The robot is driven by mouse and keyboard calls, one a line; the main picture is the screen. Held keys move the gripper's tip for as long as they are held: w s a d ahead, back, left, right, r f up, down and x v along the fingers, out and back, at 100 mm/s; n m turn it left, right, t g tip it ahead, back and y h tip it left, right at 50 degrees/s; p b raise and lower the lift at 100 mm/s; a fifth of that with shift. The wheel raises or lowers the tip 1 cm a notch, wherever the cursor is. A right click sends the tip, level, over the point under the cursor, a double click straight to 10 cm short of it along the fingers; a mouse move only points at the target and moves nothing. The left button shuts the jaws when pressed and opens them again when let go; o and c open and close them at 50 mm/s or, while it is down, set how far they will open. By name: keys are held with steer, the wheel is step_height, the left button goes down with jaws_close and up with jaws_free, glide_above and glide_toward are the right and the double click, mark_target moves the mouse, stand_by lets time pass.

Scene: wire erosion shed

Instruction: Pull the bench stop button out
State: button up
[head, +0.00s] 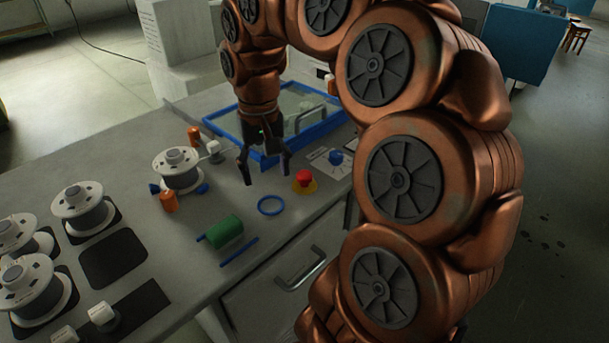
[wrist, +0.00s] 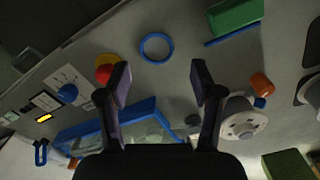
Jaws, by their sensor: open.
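The bench stop button is a red mushroom button (head: 304,177) on a yellow base, near the front edge of the grey bench. It also shows in the wrist view (wrist: 105,70), partly covered by my left finger. My gripper (head: 264,181) is open and empty above the bench, pointing down, to the left of the button in the head view. In the wrist view the fingers (wrist: 162,84) are spread with only bench between them. I cannot tell how far the button's head stands out from its base.
A blue ring (head: 270,205), a green cylinder (head: 224,233) and a blue knob (head: 336,157) are close by. A blue-framed tray (head: 222,122) lies behind. A wire spool (head: 177,169) and orange pieces stand left.

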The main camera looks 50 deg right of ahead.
mark_target(304, 174)
steer(key=d+m, duration=0.1)
steer(key=d, duration=0.3)
steer(key=d+m, duration=0.1)
steer(key=d, duration=0.3)
steer(key=w+d+m+b, duration=0.1)
steer(key=d, duration=0.3)
steer(key=shift+f+m, duration=0.35)
steer(key=shift+m, duration=0.05)
steer(key=shift+s+f+p, duration=0.1)
steer(key=shift+f+p, duration=0.35)
steer(key=shift+f, duration=3.35)
steer(key=shift+c, duration=0.4)
jaws_close()
